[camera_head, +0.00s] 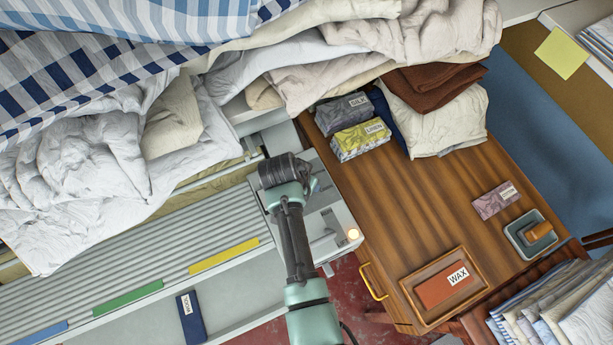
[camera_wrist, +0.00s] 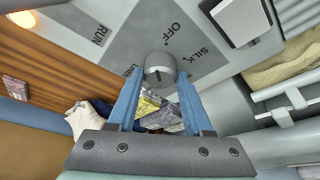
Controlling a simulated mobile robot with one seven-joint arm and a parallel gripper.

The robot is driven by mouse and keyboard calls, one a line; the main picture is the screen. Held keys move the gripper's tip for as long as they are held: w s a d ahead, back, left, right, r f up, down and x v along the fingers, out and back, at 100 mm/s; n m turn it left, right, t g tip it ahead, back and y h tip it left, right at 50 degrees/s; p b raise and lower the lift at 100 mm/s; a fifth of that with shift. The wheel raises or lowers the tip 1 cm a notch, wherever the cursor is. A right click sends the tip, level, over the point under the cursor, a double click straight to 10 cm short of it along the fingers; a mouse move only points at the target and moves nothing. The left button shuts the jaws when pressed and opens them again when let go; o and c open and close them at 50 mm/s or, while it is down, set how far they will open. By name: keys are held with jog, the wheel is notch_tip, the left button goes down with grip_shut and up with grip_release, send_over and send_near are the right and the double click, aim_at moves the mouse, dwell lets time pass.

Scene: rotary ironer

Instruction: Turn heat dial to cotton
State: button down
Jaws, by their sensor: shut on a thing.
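The heat dial (camera_wrist: 159,68) is a round grey knob with a short dark mark, in the upper middle of the wrist view. It sits on a grey panel (camera_wrist: 120,45) lettered OFF, SILK and a partly hidden label beginning with L. No COTTON label shows; that part of the panel is covered or out of view. My gripper (camera_wrist: 160,80) has its two blue fingers closed on either side of the dial. In the head view my gripper (camera_head: 308,184) is over the ironer's end panel, and my wrist hides the dial.
A lit lamp (camera_head: 353,234) and a RUN label (camera_wrist: 99,34) are near the dial. Crumpled linens (camera_head: 90,165) cover the ironer's left side. The wooden table (camera_head: 395,215) holds folded cloths, SILK and LINEN bundles (camera_head: 360,138), and a WAX block (camera_head: 443,286) in a tray.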

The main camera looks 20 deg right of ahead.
jog(key=shift+w+m+g+h+b, duration=0.1)
jog(key=shift+m+g+h+b, duration=0.45)
jog(key=shift+m, duration=1.35)
jog(key=shift+g+y+b, duration=0.25)
jog(key=shift+b, duration=0.05)
jog(key=shift+c, duration=1.5)
grip_release()
jog(key=shift+r, duration=0.1)
jog(key=b+v, duration=0.1)
jog(key=v, duration=1.2)
